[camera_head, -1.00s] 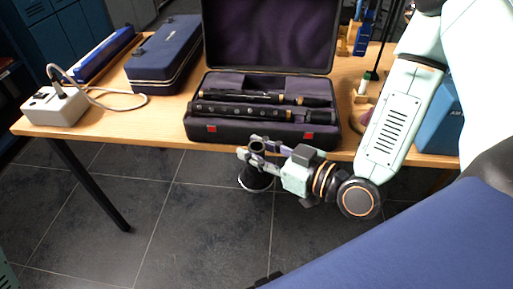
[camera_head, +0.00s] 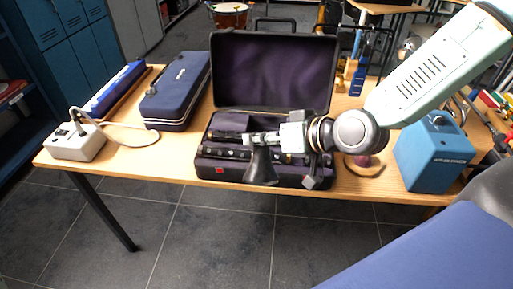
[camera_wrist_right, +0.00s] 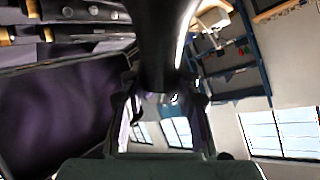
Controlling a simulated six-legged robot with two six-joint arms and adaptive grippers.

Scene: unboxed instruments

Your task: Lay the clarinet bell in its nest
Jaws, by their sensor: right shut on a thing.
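The black clarinet bell (camera_head: 260,168) is clamped in my right gripper (camera_head: 262,139), flared end down. It hangs in front of or over the front part of the open clarinet case (camera_head: 206,168). Whether it touches the case, I cannot tell. In the right wrist view the bell (camera_wrist_right: 165,40) runs dark and tubular between the fingers (camera_wrist_right: 163,100). Dark clarinet joints (camera_wrist_right: 80,12) lie in the case, partly hidden by my gripper in the head view. The bell's nest cannot be made out clearly. My left gripper is out of view.
The case's purple-lined lid (camera_head: 275,75) stands open behind my gripper. A closed blue case (camera_head: 178,92) and a white box with a cable (camera_head: 75,142) are to the left on the wooden table (camera_head: 180,160). A blue box (camera_head: 433,155) stands to the right.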

